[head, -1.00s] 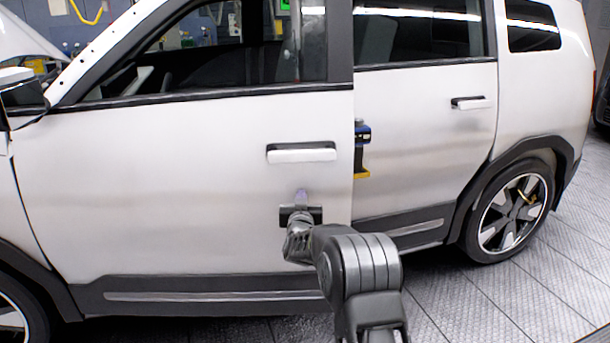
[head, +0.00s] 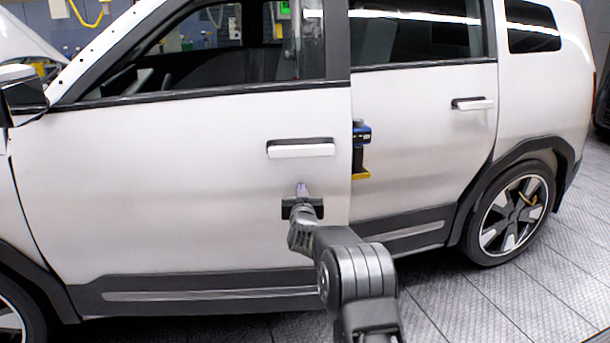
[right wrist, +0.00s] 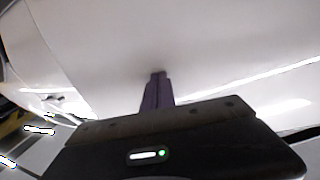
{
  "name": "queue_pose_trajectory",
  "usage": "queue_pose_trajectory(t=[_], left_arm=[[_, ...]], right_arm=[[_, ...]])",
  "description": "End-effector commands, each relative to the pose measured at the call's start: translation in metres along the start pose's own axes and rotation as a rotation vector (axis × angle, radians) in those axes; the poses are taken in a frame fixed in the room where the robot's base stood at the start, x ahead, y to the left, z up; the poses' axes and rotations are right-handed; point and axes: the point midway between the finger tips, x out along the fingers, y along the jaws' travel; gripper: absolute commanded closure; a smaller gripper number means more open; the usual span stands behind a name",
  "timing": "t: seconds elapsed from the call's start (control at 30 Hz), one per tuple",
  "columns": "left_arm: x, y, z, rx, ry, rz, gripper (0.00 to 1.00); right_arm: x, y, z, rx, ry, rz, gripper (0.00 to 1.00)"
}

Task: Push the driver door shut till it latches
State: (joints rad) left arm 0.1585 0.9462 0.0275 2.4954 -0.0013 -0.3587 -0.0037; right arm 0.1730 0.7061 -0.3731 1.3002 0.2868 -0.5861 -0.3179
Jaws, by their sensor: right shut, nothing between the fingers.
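The white driver door (head: 170,180) fills the left and middle of the head view, with its handle (head: 301,148) near its rear edge. That rear edge stands slightly proud of the rear door (head: 425,130), so the door looks a little ajar. My right gripper (head: 302,188) is shut and empty, with its fingertips at the door panel below the handle. In the right wrist view the shut purple fingers (right wrist: 157,92) point at the white panel and seem to touch it. My left gripper is not in view.
A blue and yellow object (head: 361,150) shows just behind the door's rear edge. The rear wheel (head: 513,215) is at the right. The side mirror (head: 22,92) is at the far left. Grey tiled floor (head: 540,290) is clear at the lower right.

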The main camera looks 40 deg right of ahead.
Motion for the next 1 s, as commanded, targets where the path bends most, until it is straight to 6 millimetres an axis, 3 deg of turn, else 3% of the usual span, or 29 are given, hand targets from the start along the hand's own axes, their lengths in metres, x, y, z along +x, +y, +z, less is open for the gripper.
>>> queue_pose_trajectory(t=[1.0], left_arm=[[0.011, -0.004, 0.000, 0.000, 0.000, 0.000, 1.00]], right_arm=[[0.026, 0.000, 0.001, 0.001, 0.001, -0.029, 1.00]])
